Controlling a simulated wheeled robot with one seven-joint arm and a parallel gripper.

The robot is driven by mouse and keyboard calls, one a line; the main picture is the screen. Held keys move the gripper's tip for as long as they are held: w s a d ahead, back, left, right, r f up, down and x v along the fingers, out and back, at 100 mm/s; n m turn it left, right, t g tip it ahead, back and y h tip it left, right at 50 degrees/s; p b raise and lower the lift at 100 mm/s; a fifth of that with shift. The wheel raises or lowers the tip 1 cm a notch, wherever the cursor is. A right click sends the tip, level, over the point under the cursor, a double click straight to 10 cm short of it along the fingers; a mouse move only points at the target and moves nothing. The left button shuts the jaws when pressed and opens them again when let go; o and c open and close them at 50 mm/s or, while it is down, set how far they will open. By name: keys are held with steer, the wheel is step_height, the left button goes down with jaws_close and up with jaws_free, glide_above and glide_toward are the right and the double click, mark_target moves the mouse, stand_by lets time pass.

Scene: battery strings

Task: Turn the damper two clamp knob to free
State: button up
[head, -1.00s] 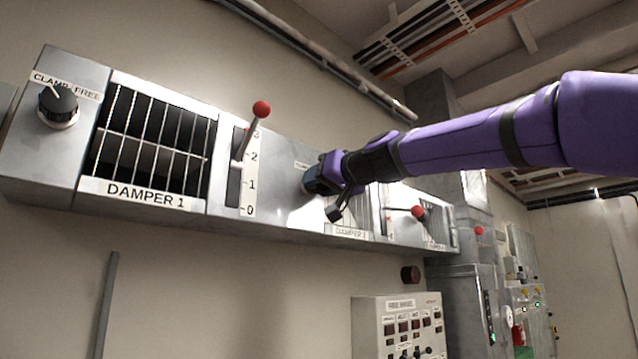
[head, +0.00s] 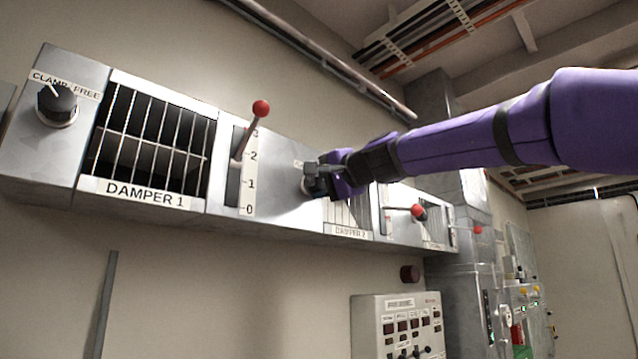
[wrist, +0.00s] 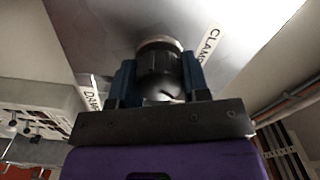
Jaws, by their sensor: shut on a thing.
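The damper two clamp knob (wrist: 160,72) is a dark round knob with a pale base ring, seen in the wrist view on a metal panel. My gripper (wrist: 158,80) is shut on it, with one blue finger on each side. A label reading "CLAMP" (wrist: 210,42) shows beside the knob; the rest of it is cut off or hidden. The knob's pointer setting cannot be read clearly.
Damper 1 (head: 150,150) is at the left with its own clamp knob (head: 57,104). A red-tipped lever (head: 261,108) sticks out between the dampers, and another red-tipped lever (head: 417,211) is to the right. A control box (head: 400,325) is below.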

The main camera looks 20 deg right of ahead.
steer(key=shift+f+m, duration=0.1)
steer(key=shift+m, duration=1)
steer(key=o, duration=0.9)
steer(key=shift+d, duration=0.1)
steer(key=shift+s, duration=0.1)
steer(key=v, duration=1)
steer(key=shift+s, duration=0.3)
steer(key=shift+d, duration=0.1)
